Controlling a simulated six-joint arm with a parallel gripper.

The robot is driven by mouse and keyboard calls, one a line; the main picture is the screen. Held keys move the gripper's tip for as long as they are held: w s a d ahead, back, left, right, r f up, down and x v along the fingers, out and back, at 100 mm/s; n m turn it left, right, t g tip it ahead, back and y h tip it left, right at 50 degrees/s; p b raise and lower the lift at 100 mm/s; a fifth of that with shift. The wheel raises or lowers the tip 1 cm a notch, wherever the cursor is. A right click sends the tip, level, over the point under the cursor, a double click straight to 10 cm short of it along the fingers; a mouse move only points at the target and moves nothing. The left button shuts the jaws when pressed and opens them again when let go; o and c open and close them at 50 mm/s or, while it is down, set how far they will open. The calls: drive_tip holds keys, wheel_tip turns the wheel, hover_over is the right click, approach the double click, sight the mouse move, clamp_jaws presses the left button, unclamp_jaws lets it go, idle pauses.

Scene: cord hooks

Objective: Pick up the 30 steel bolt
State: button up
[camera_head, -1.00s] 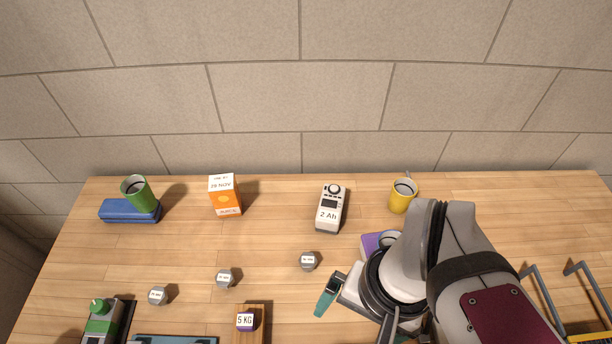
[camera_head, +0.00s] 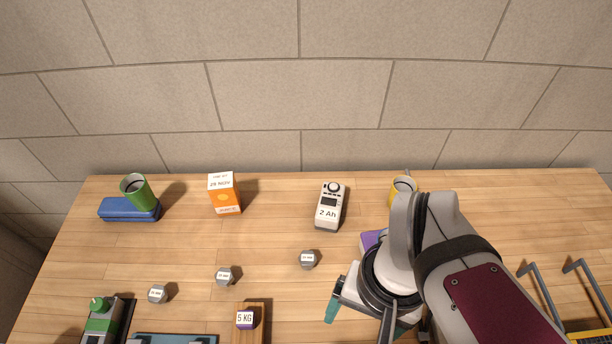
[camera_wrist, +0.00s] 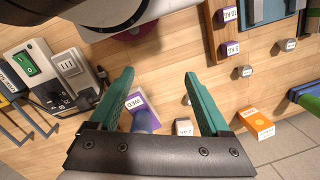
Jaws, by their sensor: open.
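Three grey hex bolts with small white labels lie apart on the wooden table: a left one (camera_head: 157,294), a middle one (camera_head: 224,276) and a right one (camera_head: 308,259). Their print is too small to read, so I cannot tell which is the 30 steel bolt. In the wrist view, bolts show at the far right (camera_wrist: 289,44), at the right (camera_wrist: 245,71) and partly behind a finger (camera_wrist: 186,100). My gripper (camera_wrist: 159,73) has its teal fingers spread, with nothing between them. In the head view it is right of and nearer than the right bolt.
A 5 KG block (camera_head: 245,319) sits on a wooden strip in front. A purple box (camera_head: 371,239) is partly hidden by my arm.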

drive_tip(key=w+d+f+n+g+h, duration=0.2)
drive_tip(key=d+f+n+h, duration=0.2)
drive_tip(key=d+n+h, duration=0.4)
drive_tip(key=n+t+h, duration=0.1)
drive_tip(key=n+t, duration=1.3)
drive_tip(key=n, duration=1.2)
hover_over(312, 252)
drive_tip(key=s+a, duration=0.2)
drive_tip(key=s, duration=0.1)
drive_tip(key=f, duration=0.8)
drive_tip(key=shift+d+f, duration=0.2)
drive_tip(key=shift+f, duration=0.15)
drive_tip(key=shift+y, duration=0.3)
drive_tip(key=f, duration=0.6)
drive_tip(key=shift+a+f, duration=0.15)
drive_tip(key=shift+a, duration=0.05)
drive_tip(key=x, duration=0.4)
drive_tip(key=shift+w+d+f, duration=0.1)
drive_tip(key=shift+f, duration=0.25)
drive_tip(key=shift+w+d+f, duration=0.2)
drive_tip(key=shift+w, duration=0.15)
clamp_jaws()
